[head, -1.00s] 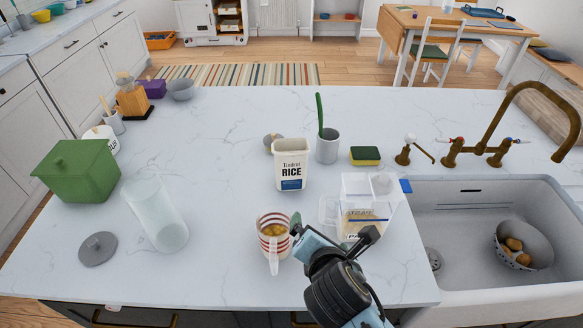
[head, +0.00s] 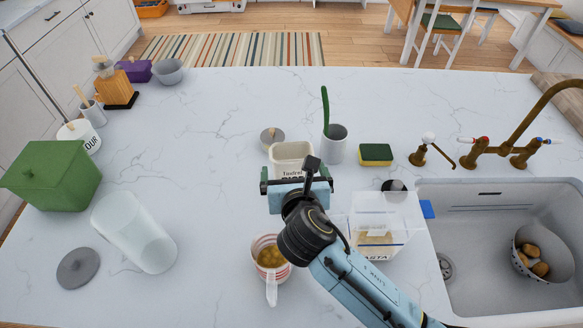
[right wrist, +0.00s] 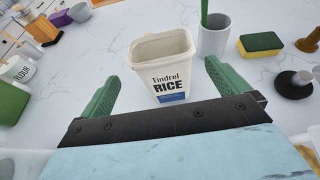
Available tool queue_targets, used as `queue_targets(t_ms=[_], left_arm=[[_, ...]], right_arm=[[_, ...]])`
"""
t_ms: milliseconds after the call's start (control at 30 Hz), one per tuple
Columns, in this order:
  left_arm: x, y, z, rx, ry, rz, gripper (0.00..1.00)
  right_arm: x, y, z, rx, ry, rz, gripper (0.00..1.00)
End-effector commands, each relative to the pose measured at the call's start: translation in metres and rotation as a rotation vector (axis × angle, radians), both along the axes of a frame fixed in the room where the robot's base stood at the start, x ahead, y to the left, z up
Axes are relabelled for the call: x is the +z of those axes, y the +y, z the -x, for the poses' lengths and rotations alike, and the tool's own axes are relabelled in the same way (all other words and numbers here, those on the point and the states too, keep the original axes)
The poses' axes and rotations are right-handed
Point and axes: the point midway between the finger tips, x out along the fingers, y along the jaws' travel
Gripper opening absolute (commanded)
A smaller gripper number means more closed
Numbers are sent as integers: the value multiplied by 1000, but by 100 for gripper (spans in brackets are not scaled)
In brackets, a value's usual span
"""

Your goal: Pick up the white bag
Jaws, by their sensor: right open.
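The white bag (head: 291,155), an open-topped container marked "Tindrel RICE", stands upright on the counter. In the head view my right gripper (head: 297,180) is in front of it and hides its lower part. In the right wrist view the bag (right wrist: 163,70) shows between and ahead of the two green fingers of my right gripper (right wrist: 160,72). The gripper is open, with nothing held and a gap on each side of the bag. My left gripper is not in view.
A grey cup (head: 335,146) with a green-handled tool stands just behind right of the bag, and a grey lid (head: 271,137) behind left. A striped mug (head: 270,268) and a clear pasta box (head: 385,225) flank my right arm. The counter's left middle is clear.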

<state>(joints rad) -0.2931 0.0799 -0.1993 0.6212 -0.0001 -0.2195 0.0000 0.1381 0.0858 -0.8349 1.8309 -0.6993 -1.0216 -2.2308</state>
Motion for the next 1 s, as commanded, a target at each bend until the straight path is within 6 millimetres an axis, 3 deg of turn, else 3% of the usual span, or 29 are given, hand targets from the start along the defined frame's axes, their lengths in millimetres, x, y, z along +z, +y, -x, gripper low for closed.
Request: queue_targets(t_ms=[100,200,567,800,1000], left_arm=[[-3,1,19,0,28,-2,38],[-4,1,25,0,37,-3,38],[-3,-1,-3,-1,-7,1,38],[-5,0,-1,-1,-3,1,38],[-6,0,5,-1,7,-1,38]], right_arm=[[-9,2,-22,-2,0,0,100],[-14,3,-35,-2,0,0,100],[-24,5,-60,-2,1,-2,100],[-36,7,-88,0,-1,-1,100],[-38,8,-94,0,0,-2,100]])
